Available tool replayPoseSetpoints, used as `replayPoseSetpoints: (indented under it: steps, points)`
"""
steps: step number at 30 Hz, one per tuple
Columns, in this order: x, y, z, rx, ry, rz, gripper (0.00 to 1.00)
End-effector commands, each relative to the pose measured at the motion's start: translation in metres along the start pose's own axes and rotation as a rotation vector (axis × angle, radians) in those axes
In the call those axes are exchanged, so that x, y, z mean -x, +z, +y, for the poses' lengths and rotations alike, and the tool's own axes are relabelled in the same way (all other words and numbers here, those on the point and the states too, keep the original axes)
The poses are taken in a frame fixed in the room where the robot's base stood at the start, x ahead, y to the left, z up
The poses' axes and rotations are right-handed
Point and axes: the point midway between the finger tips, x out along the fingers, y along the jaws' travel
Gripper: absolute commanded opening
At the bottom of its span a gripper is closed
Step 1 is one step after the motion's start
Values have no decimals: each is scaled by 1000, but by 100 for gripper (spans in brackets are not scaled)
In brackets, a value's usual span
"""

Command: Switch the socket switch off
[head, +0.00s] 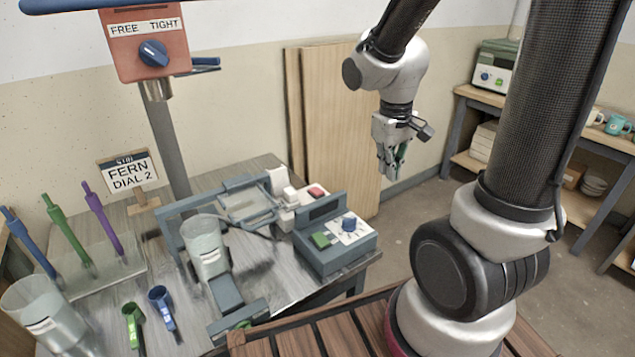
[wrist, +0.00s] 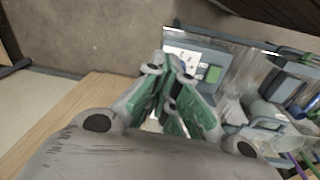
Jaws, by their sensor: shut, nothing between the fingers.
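The socket switch (head: 317,193) is a small red rocker on a pale socket block at the back right of the workbench, in the head view. White plug-like blocks (head: 290,195) sit just left of it. I cannot tell from here which way the rocker is tipped. My gripper (head: 391,172) hangs in the air to the right of the switch and higher in the picture, apart from it, pointing down. Its green-padded fingers are shut and empty; they also show in the wrist view (wrist: 168,75). I cannot make out the switch in the wrist view.
A clear bucket (head: 205,248) stands left. Wooden boards (head: 335,120) lean behind. A red dial box (head: 150,50) stands on a post.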

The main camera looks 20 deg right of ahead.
Motion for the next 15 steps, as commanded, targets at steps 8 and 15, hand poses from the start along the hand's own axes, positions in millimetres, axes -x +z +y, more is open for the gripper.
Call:
replayPoseSetpoints:
  steps: [8,15]
  points:
    - [-87,-106,-24,100,-25,207,0]
    - [-65,-181,-50,110,-113,503,0]
